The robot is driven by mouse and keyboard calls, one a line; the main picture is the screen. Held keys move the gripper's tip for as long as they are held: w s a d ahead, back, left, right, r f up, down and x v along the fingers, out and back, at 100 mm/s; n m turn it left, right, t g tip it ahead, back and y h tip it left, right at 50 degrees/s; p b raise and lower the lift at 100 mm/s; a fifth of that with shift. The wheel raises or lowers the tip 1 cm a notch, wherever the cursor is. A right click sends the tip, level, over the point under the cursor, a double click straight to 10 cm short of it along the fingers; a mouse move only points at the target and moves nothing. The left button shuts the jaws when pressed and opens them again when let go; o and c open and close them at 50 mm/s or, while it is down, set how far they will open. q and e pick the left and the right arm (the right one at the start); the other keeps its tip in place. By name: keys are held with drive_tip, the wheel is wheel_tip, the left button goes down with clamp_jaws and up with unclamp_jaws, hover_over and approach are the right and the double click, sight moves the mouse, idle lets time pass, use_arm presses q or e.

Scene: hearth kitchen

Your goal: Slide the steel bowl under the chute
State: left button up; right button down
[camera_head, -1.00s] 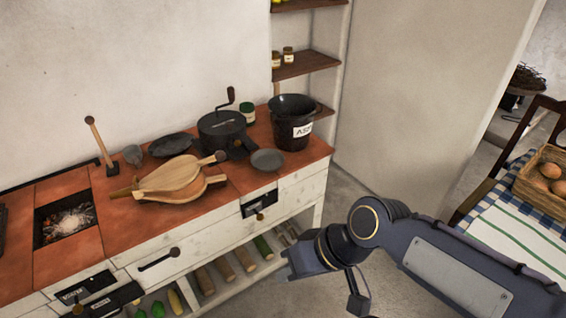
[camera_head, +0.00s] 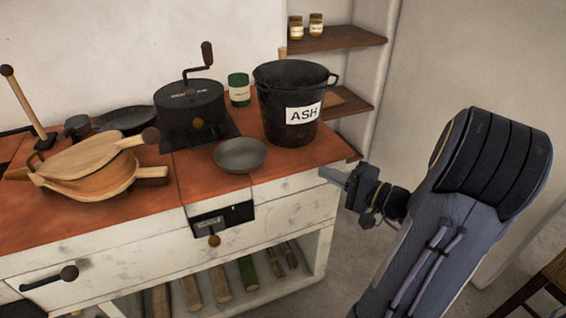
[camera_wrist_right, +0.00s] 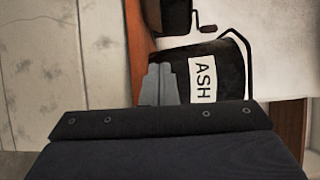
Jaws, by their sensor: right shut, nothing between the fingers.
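The steel bowl (camera_head: 240,155) is a shallow grey dish, upright on the red countertop near its front edge. Behind it to the left stands a black hand-cranked grinder (camera_head: 192,105) on a dark base; I cannot clearly make out its chute. My right gripper (camera_head: 333,175) is shut and empty, beside the counter's front right corner, right of the bowl and apart from it. In the right wrist view its fingertips (camera_wrist_right: 158,85) are together, with the counter edge behind them. The bowl cannot be made out there. My left gripper is not in view.
A black ASH bucket (camera_head: 293,105) stands right of the bowl, behind my right gripper; it also fills much of the right wrist view (camera_wrist_right: 215,75). Wooden bellows (camera_head: 90,165) lie to the left. A green jar (camera_head: 239,90) stands behind. Counter between bowl and right edge is clear.

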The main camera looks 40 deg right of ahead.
sight(258, 165)
drive_tip(key=x, duration=1)
drive_tip(key=shift+w+a, duration=0.1)
drive_tip(key=shift+a, duration=0.05)
drive_tip(key=shift+w+a+b, duration=0.2)
drive_tip(key=shift+w+a, duration=0.05)
drive_tip(key=shift+a, duration=0.35)
drive_tip(key=shift+w+a+b, duration=0.2)
drive_tip(key=shift+w+a, duration=0.05)
drive_tip(key=shift+a, duration=0.3)
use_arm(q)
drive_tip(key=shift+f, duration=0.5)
use_arm(e)
drive_tip(key=shift+w+a, duration=0.25)
drive_tip(key=shift+a, duration=0.25)
